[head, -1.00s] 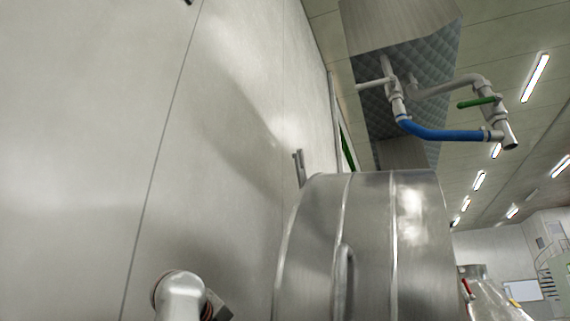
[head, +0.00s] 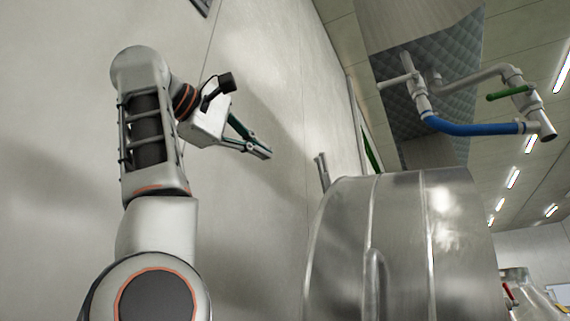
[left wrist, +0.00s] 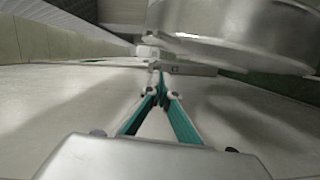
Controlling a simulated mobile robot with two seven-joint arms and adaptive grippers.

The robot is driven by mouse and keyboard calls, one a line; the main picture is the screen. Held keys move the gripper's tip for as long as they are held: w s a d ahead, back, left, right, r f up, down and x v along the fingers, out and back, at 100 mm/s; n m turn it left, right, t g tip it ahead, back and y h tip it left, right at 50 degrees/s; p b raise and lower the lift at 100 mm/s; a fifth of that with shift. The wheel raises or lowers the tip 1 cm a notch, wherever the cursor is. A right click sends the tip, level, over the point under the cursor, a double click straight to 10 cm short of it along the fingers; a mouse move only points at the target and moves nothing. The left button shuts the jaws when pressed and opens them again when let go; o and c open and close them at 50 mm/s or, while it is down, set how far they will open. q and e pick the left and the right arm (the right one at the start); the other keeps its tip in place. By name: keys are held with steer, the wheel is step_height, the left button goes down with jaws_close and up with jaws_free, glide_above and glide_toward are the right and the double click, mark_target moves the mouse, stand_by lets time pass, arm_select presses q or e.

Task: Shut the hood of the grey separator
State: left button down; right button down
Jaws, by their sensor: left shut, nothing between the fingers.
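The separator's hood (head: 400,235) is a large brushed-steel drum shape with bands around it, at the lower right of the head view. A bar handle (head: 374,285) is on its near side. A small upright bracket (head: 322,172) stands at its left edge, by the wall. Its lower part is out of the frame. My left gripper (head: 266,153) is raised, shut and empty, left of the hood and apart from it. In the left wrist view the shut fingers (left wrist: 158,78) point towards a grey metal bar (left wrist: 185,69), with the round steel hood (left wrist: 240,30) above right. My right gripper is not seen.
A pale panelled wall (head: 265,60) runs close behind my left arm. A blue pipe (head: 475,127) and a green-handled valve (head: 508,92) hang above right of the hood. Another steel vessel (head: 525,292) stands farther right.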

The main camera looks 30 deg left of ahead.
arm_select(q)
steer(key=w+d+f+p, duration=0.1)
steer(key=w+d+p, duration=0.3)
steer(key=w, duration=0.5)
steer(key=shift+d, duration=1.2)
